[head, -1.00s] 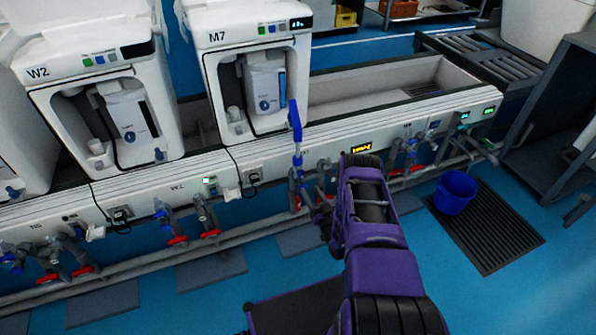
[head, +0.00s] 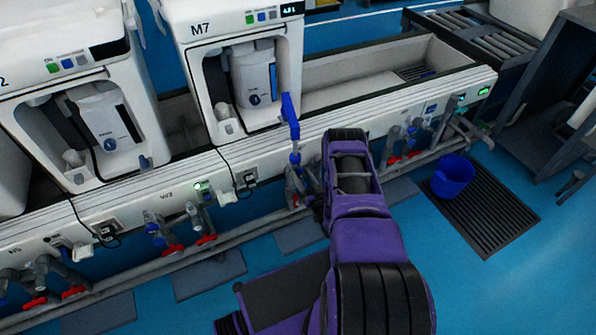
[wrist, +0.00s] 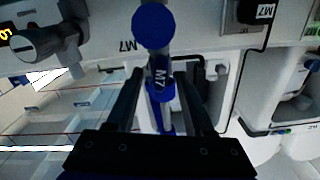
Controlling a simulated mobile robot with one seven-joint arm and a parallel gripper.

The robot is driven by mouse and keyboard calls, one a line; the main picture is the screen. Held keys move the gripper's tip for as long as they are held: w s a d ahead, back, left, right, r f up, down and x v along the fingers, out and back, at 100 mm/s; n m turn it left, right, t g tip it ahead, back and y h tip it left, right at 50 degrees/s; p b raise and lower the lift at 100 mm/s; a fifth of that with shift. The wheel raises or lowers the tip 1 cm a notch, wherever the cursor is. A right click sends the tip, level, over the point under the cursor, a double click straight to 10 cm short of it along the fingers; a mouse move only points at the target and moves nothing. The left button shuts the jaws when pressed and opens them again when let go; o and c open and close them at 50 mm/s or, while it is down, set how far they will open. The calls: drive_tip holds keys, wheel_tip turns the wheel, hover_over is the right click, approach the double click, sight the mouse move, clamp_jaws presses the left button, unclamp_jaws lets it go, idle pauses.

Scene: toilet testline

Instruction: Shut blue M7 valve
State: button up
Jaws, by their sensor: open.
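My gripper (wrist: 157,82) is open, with one dark finger on each side of the labelled blue part. I cannot tell whether either finger touches it. In the head view, a blue upright hose or handle (head: 290,115) rises from the pipework below the M7 machine (head: 242,65), with a blue collar (head: 295,157) lower down. My purple arm reaches there and largely hides the gripper and the valve.
Other valves with red handles (head: 205,239) line the pipe rail to the left, and more sit right of my arm. A blue bucket (head: 453,176) stands on a dark floor grate (head: 490,215). The white front panel (head: 130,200) runs behind the pipes.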

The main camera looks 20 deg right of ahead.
idle(0.3)
clamp_jaws()
drive_tip(key=shift+m, duration=0.3)
drive_tip(key=m, duration=0.2)
drive_tip(key=shift+d+m, duration=0.15)
drive_tip(key=shift+m, duration=0.15)
drive_tip(key=m, duration=0.4)
drive_tip(key=shift+w+d+m, duration=0.1)
drive_tip(key=shift+m, duration=0.2)
drive_tip(key=m, duration=0.4)
drive_tip(key=shift+f, duration=0.1)
drive_tip(key=shift+m, duration=1.9)
